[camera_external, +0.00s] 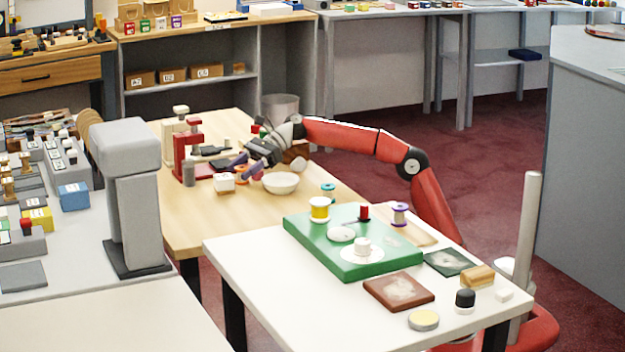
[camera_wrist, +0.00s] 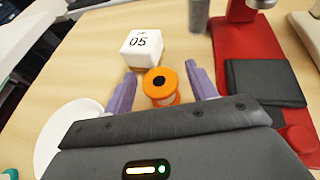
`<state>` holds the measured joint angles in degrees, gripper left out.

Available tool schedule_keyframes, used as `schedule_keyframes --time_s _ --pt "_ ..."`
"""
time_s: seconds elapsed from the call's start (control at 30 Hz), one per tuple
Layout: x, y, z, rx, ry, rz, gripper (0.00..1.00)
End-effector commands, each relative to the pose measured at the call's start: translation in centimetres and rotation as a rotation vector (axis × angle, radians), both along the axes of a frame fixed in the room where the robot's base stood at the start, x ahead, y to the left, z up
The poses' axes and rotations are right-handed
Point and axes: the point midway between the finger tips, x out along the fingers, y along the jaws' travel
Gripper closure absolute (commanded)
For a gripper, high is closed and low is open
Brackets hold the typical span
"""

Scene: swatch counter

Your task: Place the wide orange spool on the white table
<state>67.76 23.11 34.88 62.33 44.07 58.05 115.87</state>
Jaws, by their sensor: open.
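The wide orange spool (camera_wrist: 160,97) stands upright on the light wooden table (camera_external: 200,230). In the wrist view it is between the two purple fingers of my gripper (camera_wrist: 160,72), with a gap on each side. My gripper is open and low over the wooden table in the external view (camera_external: 244,165), where the spool is mostly hidden by the fingers. The white table (camera_external: 245,262) is in front, nearer the external camera.
A white block marked 05 (camera_wrist: 143,48) stands just beyond the spool. A white bowl (camera_wrist: 68,130) is to its left in the wrist view, a red stand (camera_wrist: 238,45) to its right. The white table's left front is bare; small items crowd its right end.

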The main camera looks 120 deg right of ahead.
Motion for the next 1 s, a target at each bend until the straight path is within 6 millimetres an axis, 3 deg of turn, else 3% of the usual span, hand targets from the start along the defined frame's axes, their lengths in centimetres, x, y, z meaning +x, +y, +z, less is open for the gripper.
schedule_keyframes --time_s 0.17,0.63,1.0 --pt "-1.2 -0.4 0.8 -0.002 0.001 -0.005 0.43" --pt "-9.4 -2.3 4.3 -0.001 0.0 -0.003 0.43" --pt "-10.8 -2.6 4.8 0.0 0.0 0.001 0.39"
